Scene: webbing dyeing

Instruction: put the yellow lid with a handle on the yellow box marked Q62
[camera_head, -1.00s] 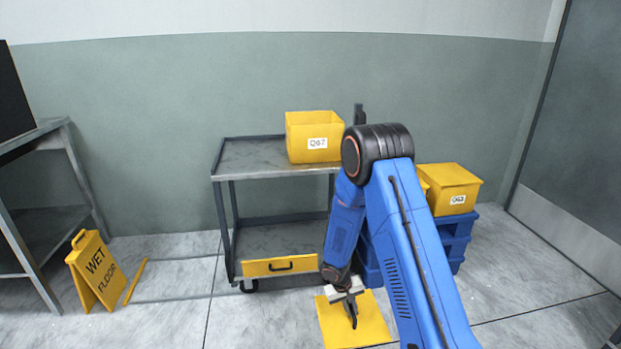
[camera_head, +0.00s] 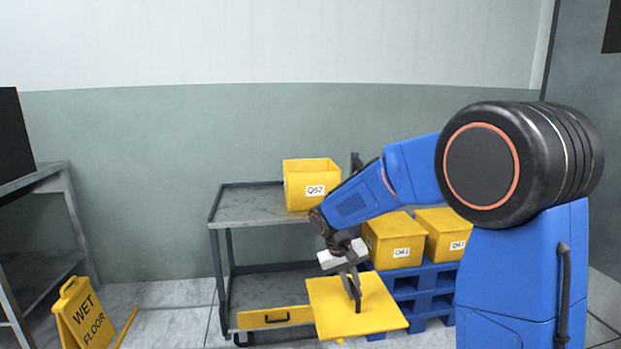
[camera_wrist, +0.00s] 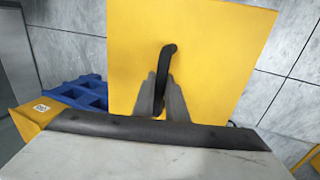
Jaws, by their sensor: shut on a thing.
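The yellow lid (camera_head: 375,311) is a flat square plate with a black handle. My gripper (camera_head: 355,290) is shut on that handle and holds the lid in the air in front of the cart. In the wrist view the lid (camera_wrist: 215,60) fills the middle, with the handle between the fingers of my gripper (camera_wrist: 163,98). The yellow box marked Q62 (camera_head: 302,182) stands upright and open-topped on the cart's upper shelf, above and left of the lid.
The grey cart (camera_head: 240,207) has free room left of the box. Two other yellow boxes, a left one (camera_head: 392,250) and a right one (camera_head: 445,228), stand on a blue pallet stack (camera_head: 437,290). A wet floor sign (camera_head: 82,318) stands left.

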